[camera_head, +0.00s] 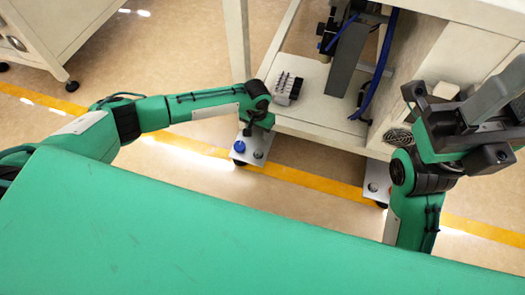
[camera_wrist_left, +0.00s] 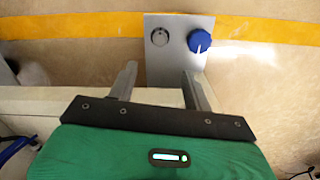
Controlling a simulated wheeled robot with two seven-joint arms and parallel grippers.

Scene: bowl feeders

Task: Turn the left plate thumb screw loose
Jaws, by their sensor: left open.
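The left plate (camera_head: 247,159) is a small light metal plate at the foot of the white machine frame. A blue thumb screw (camera_head: 239,146) and a grey round knob (camera_head: 258,154) sit on it. In the left wrist view, the blue thumb screw (camera_wrist_left: 199,41) is right of the grey knob (camera_wrist_left: 160,37) on the plate (camera_wrist_left: 172,66). My left gripper (camera_wrist_left: 159,70) is open and empty, its fingers pointing toward the plate, apart from both knobs. My right gripper (camera_head: 478,115) is raised at the right, far from this plate; its jaw opening is unclear.
A second plate (camera_head: 377,176) with a grey knob lies near my right arm. A grey block with several pins (camera_head: 287,88) stands on the machine's white shelf (camera_head: 312,102). Blue cables run beside a dark upright. A white cabinet (camera_head: 60,35) stands at the upper left. Floor between is clear.

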